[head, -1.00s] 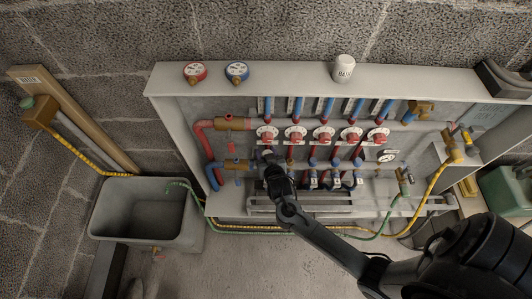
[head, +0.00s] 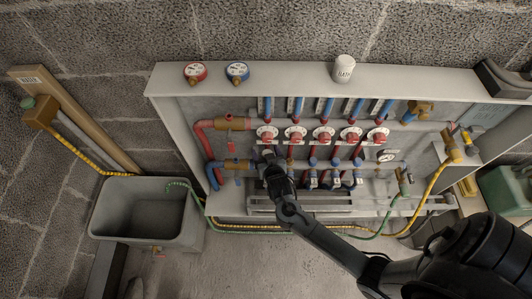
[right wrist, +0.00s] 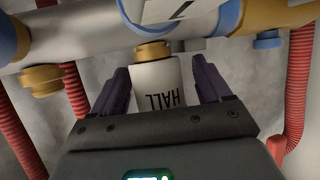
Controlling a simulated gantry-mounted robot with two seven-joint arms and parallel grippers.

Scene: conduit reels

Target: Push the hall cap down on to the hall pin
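The hall cap (right wrist: 158,84) is white, with HALL printed on it upside down in the right wrist view. It lies between the two dark fingers of my right gripper (right wrist: 160,85), with a narrow gap showing on each side, so the gripper looks open around it. The cap's far end meets a brass fitting (right wrist: 153,51) on the pipe, taken to be the hall pin; how far it is seated is hidden. In the head view my right gripper (head: 269,158) is at the lower left of the manifold, hiding the cap. My left gripper is not in view.
The grey manifold cabinet (head: 300,72) holds red and blue pipes close around the gripper. A white BATH cap (head: 344,69) and red (head: 195,73) and blue (head: 237,72) gauges stand on its top ledge. A grey tub (head: 145,235) stands at left.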

